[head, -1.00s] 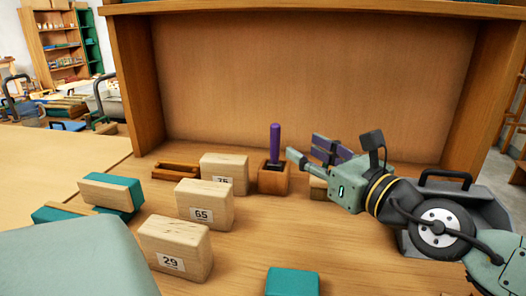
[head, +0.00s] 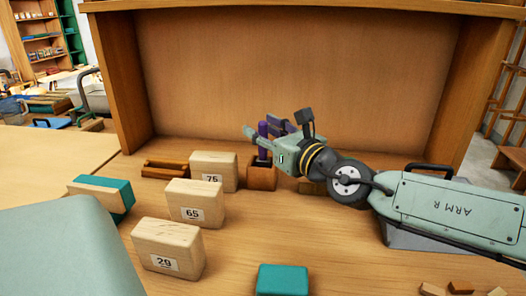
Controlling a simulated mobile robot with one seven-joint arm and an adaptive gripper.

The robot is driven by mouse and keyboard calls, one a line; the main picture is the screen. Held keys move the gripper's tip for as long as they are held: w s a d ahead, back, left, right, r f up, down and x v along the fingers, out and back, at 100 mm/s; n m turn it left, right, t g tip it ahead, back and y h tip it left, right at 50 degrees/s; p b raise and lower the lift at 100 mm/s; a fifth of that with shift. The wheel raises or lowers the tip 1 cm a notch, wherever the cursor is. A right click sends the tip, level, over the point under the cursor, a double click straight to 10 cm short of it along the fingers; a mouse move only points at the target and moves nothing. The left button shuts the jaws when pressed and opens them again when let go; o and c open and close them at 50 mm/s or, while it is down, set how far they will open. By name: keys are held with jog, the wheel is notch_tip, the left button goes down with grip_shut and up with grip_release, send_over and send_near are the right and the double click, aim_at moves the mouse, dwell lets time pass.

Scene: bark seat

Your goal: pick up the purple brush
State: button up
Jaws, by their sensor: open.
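The purple brush (head: 263,129) stands upright in a small brown wooden holder (head: 262,178) near the back panel. Its lower end is hidden inside the holder, and my gripper covers part of its handle. My gripper (head: 260,127) reaches in from the right, at the height of the handle. The handle shows between the fingers in the picture. I cannot tell whether either finger touches it.
A teal block (head: 283,280) is at the front. A grey toolbox (head: 410,236) is partly hidden by my arm.

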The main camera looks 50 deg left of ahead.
jog(key=shift+a, duration=0.3)
jog(key=shift+c, duration=0.3)
grip_shut()
